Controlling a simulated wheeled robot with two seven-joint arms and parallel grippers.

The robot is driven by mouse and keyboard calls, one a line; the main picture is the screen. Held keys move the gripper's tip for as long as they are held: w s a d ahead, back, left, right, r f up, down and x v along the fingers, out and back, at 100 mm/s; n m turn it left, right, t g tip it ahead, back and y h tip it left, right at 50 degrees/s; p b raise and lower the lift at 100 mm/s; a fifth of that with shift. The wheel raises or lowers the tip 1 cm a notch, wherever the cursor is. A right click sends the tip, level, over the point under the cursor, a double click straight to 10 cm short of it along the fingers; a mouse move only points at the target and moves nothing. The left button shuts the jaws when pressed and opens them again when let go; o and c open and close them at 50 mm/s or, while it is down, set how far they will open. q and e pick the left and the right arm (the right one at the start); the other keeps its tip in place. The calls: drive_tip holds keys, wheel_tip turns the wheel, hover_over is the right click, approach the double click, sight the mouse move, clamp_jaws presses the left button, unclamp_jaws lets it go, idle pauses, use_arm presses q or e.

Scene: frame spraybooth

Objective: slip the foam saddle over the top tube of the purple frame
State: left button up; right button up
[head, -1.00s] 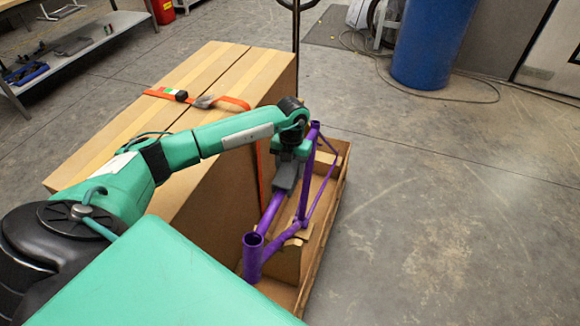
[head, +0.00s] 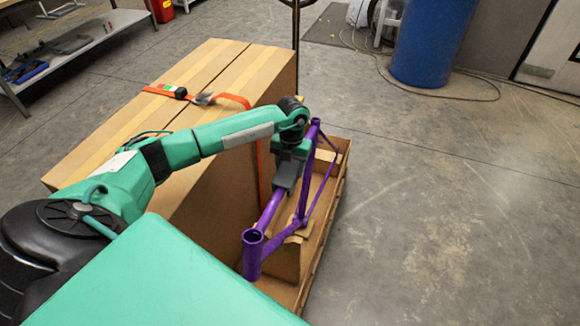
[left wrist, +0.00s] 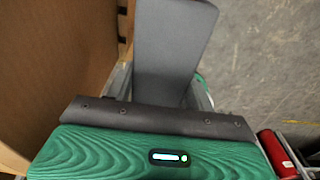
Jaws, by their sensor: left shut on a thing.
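The purple frame (head: 252,258) stands tilted in a low cardboard tray, with its open head tube towards me. Its top tube (head: 269,213) runs away from me and goes out of sight under my left gripper (head: 288,168). The gripper is shut on the foam saddle, a dark grey block (left wrist: 172,50) that fills the middle of the left wrist view. In the head view a dark grey piece shows at the fingertips, in line with the top tube. I cannot tell whether the saddle touches or straddles the tube. My right gripper is not in view.
A tall cardboard box (head: 190,95) with an orange strap (head: 232,100) stands close to the left of the frame. The cardboard tray (head: 335,178) surrounds the frame's lower part. A blue drum (head: 432,45) stands far back. The floor to the right is clear.

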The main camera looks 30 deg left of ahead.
use_arm(q)
drive_tip(key=shift+f, duration=0.2)
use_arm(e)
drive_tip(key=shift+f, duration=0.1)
use_arm(q)
drive_tip(key=o, duration=1)
drive_tip(key=shift+o, duration=0.2)
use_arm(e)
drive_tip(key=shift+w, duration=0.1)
use_arm(q)
wheel_tip(320, 180, up, 14)
drive_tip(key=w, duration=0.1)
drive_tip(key=shift+w+a+b, duration=0.15)
drive_tip(key=shift+a+b, duration=0.05)
drive_tip(key=shift+b, duration=0.1)
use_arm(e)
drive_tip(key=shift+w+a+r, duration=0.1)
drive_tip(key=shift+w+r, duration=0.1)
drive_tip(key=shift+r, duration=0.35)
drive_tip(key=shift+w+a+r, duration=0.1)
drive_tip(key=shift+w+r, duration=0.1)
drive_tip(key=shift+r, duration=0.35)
use_arm(q)
drive_tip(key=shift+f, duration=0.15)
